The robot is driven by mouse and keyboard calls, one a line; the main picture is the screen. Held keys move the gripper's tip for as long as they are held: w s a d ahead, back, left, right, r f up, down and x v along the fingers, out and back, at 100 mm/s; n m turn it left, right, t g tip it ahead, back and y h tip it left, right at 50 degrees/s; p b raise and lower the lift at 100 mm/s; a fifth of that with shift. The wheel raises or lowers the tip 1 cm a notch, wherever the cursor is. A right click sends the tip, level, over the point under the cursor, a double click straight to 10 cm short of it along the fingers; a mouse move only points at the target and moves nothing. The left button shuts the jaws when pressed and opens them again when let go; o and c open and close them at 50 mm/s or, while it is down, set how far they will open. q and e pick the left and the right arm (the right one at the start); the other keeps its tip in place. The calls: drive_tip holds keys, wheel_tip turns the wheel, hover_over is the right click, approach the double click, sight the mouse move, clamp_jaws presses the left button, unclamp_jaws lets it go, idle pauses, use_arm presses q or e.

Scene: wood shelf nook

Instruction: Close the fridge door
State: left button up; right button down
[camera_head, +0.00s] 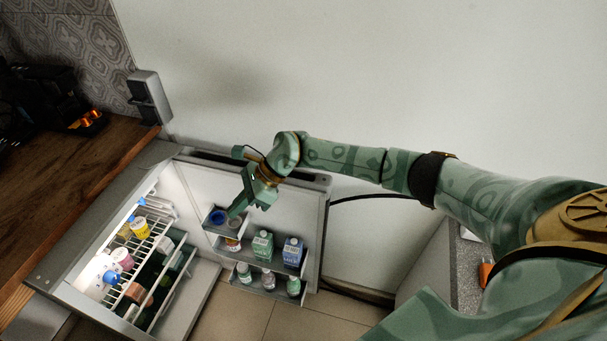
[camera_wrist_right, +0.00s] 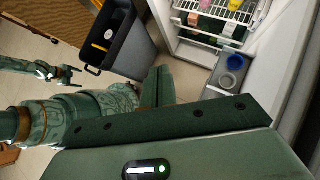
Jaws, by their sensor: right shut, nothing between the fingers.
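The fridge (camera_head: 185,300) stands open under the counter, its lit wire shelves holding several jars and boxes. Its door (camera_head: 313,235) is swung wide out to the right, with the inner face and bins showing. The door's bins hold several cartons and bottles. My right gripper (camera_head: 241,205) is shut and empty, on the inner side of the door above the upper bin. In the right wrist view its fingers (camera_wrist_right: 158,88) point toward the open fridge, and the door (camera_wrist_right: 275,85) is at the right. Contact with the door cannot be told. My left gripper (camera_wrist_right: 70,75) shows small at the left there.
A wooden counter (camera_head: 60,190) with a dark machine (camera_head: 45,100) lies at the left. A wall rises behind the door. A dark bin (camera_wrist_right: 125,45) stands on the floor. Tiled floor (camera_head: 235,315) is open in front of the fridge. A grey cabinet (camera_head: 430,275) is at the right.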

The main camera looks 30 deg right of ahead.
drive_tip(key=w+d+r+n+h+b, duration=0.25)
drive_tip(key=d+n+h, duration=0.35)
drive_tip(key=d, duration=0.4)
drive_tip(key=w+d+r+n+h+b, duration=0.1)
drive_tip(key=d+r+n+h+b, duration=0.15)
drive_tip(key=d+n+h, duration=0.6)
use_arm(q)
drive_tip(key=s+f+b, duration=0.3)
drive_tip(key=f, duration=0.6)
drive_tip(key=shift+s+f+g+b, duration=0.25)
drive_tip(key=shift+f+g+b, duration=0.1)
drive_tip(key=shift+g, duration=0.05)
use_arm(e)
drive_tip(key=w+d+f+m+y, duration=0.2)
drive_tip(key=d+f, duration=0.2)
drive_tip(key=f, duration=0.4)
drive_tip(key=shift+d+m+t, duration=0.25)
drive_tip(key=shift+m+t, duration=0.1)
drive_tip(key=shift+t, duration=0.05)
use_arm(q)
drive_tip(key=shift+s+f, duration=0.1)
use_arm(e)
drive_tip(key=shift+f, duration=0.1)
